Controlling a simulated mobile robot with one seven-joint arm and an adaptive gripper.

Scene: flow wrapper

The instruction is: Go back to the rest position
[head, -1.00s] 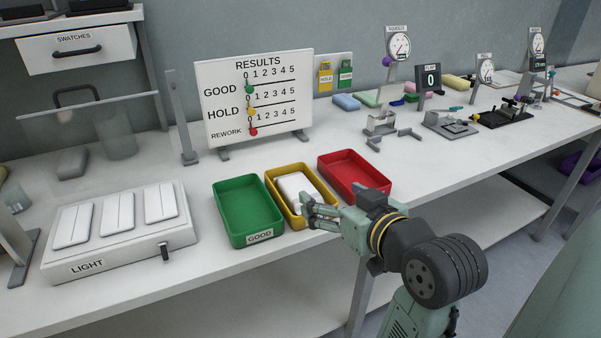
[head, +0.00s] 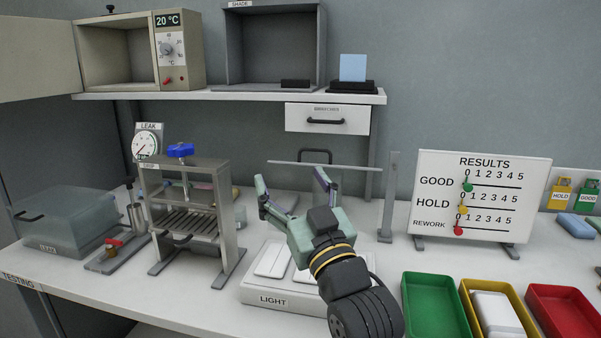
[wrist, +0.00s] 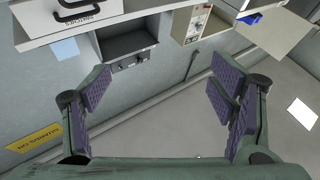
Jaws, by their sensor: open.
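My gripper (head: 292,199) is open and empty, raised above the light box (head: 270,299) in the head view. Its two fingers are spread wide in the wrist view (wrist: 160,100), with nothing between them. In the wrist view it faces the wall and the shelf, seen tilted. A white item (head: 496,315) lies in the yellow tray (head: 468,296), apart from my gripper. My forearm hides part of the light box.
A metal press frame (head: 222,215) stands left of my gripper, and a clear guard panel (head: 325,166) is behind it. The results board (head: 480,195) stands to the right. Green (head: 430,310) and red (head: 565,312) trays flank the yellow one. A shelf (head: 230,95) runs above.

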